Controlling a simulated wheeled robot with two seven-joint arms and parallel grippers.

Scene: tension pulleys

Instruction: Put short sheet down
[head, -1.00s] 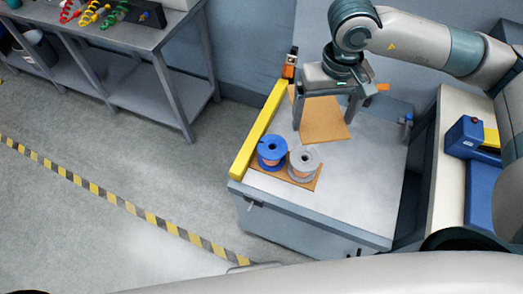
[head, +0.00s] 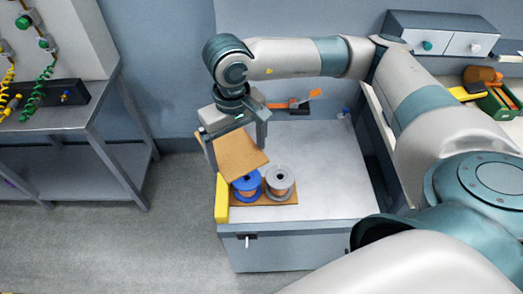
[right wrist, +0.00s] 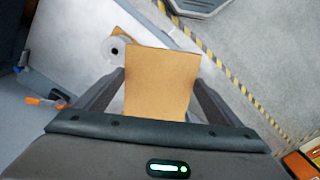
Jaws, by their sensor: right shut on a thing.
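In the right wrist view the sheet (right wrist: 163,85) spans between the two fingers of the gripper (right wrist: 160,80). The grey spool (head: 280,182) stands beside the blue one, both on another brown sheet (head: 267,199) on the cart. My left gripper is not in view.
A yellow bar (head: 222,202) runs along the cart's left edge. An orange-ended tool (head: 300,103) lies at the cart's back. The cart top (head: 325,165) is clear on the right. A grey bench (head: 75,115) stands to the left.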

